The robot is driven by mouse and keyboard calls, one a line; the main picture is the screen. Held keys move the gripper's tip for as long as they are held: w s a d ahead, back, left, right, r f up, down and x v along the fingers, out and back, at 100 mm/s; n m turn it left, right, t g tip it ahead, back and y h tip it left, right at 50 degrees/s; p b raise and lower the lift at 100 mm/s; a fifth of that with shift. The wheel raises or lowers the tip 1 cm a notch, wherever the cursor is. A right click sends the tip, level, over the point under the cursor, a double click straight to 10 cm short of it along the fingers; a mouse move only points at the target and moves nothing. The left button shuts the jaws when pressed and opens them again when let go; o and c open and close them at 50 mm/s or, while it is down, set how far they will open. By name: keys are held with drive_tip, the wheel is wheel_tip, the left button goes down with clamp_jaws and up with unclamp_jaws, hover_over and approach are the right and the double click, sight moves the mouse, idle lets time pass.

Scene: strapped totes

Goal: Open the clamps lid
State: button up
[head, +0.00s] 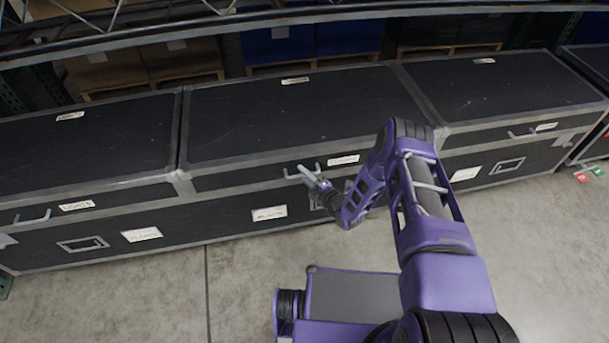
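Three long black cases with grey metal edges stand side by side: a left one (80,142), a middle one (270,115) and a right one (490,90). All lids look closed. Each has white labels on its front, too small and blurred for me to read surely, so I cannot tell which is the clamps case. The middle lid has a pale bar handle (288,175) on its front face. My gripper (306,173) is at this handle, overlapping it in view; contact and finger opening are unclear. My arm hides part of the middle case's front right.
The left lid has a handle (32,218), and the right lid has another (522,134). Shelving with boxes on pallets (140,62) stands behind the cases. A rack beam (200,27) crosses above. The concrete floor (150,290) in front is clear.

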drive_tip(key=shift+c, duration=0.2)
clamp_jaws()
idle(1.1)
